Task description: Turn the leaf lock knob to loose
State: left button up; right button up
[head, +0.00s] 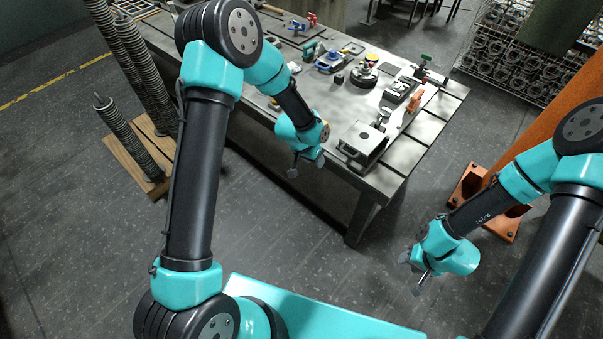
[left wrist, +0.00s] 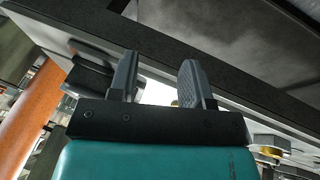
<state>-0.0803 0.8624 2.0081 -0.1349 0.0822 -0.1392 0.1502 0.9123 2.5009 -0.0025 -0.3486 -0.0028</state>
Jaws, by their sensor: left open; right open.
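I cannot tell which part is the leaf lock knob; the fittings on the worktable (head: 415,150) are small from here. A grey block fixture (head: 362,143) sits near the table's front right corner, with a small round-topped part (head: 383,116) just behind it. My left gripper (head: 307,168) is at the table's front edge, left of the grey block, apart from it and empty. In the left wrist view its two fingers (left wrist: 160,85) are spread, with the table's edge behind them. My right gripper (head: 415,274) is open and empty over the floor, right of the table.
An orange clamp part (head: 415,101), a round flanged piece (head: 365,72) and a blue device (head: 333,62) stand farther back on the table. An orange column (head: 560,130) rises at the right. Coil springs (head: 130,140) stand at the left.

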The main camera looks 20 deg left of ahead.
pick_arm(q)
jog(key=s+a+f+n, duration=0.1)
jog(key=s+a+f, duration=0.1)
jog(key=s, duration=0.3)
jog(key=shift+a+f, duration=0.2)
jog(key=shift+f, duration=0.2)
jog(key=shift+w, duration=0.1)
